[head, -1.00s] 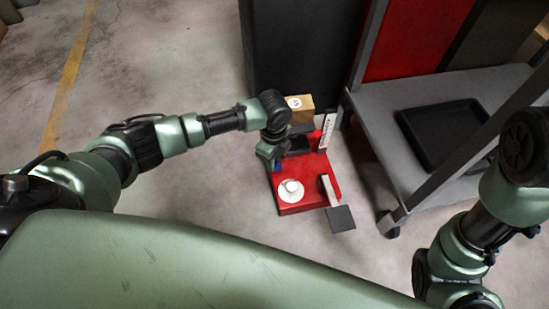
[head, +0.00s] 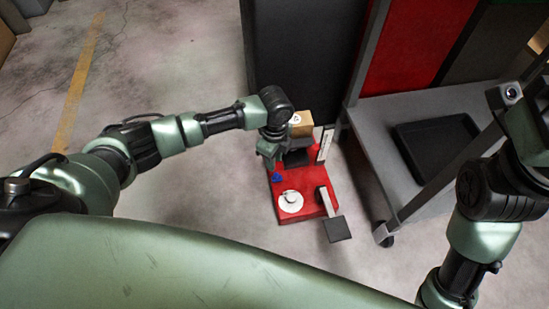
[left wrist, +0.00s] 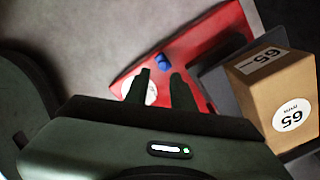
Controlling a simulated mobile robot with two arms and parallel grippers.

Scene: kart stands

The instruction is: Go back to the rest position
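My left gripper (head: 269,161) hangs over the left side of a small red stand (head: 308,206). In the left wrist view its two dark fingers (left wrist: 161,80) are apart with nothing seen between them. A small blue piece (head: 277,177) lies on the red stand just below the gripper, and shows beyond the fingertips in the left wrist view (left wrist: 163,61). A white round dish-like part (head: 290,204) sits on the stand's front. My right arm comes in at the right edge; its gripper is not visible.
A brown box (left wrist: 283,102) marked 65 is at the stand's back, on a dark part. A grey cart (head: 369,110) with a black tray (head: 435,135) stands at the right. A dark cabinet (head: 300,55) is behind. The floor at left is clear.

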